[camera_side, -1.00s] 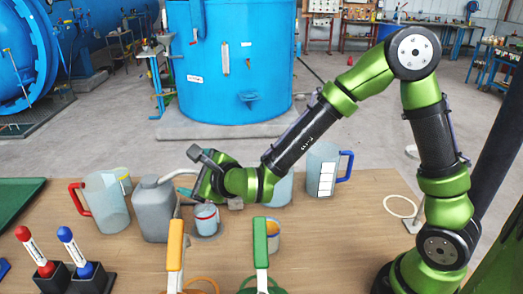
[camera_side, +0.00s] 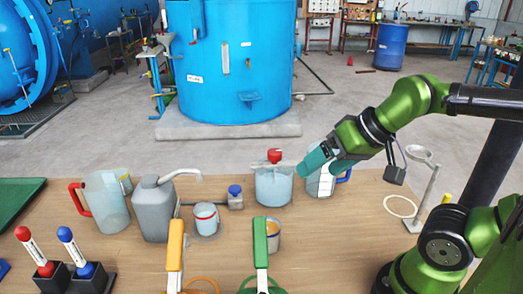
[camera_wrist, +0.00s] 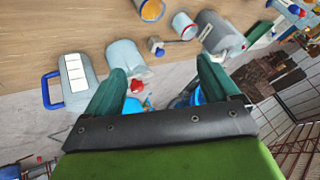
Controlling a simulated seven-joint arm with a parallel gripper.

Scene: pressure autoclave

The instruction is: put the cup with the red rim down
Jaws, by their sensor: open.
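The small cup with the red rim (camera_side: 205,218) stands upright on the work table, right of the grey jug, in the side view. What looks like the same cup shows in the wrist view (camera_wrist: 184,27) near the top. My gripper (camera_side: 313,162) is away from it, to the right, above the table's far edge, beside the clear vessel with a red knob. In the wrist view my gripper's two teal fingers (camera_wrist: 163,72) are spread wide with nothing held between them.
The clear vessel (camera_side: 273,187) and a blue-handled jug (camera_side: 325,184) are close to my gripper. A grey jug (camera_side: 153,210) and a valve with a blue knob (camera_side: 235,197) flank the cup. A cup with orange inside (camera_side: 273,237) stands in front.

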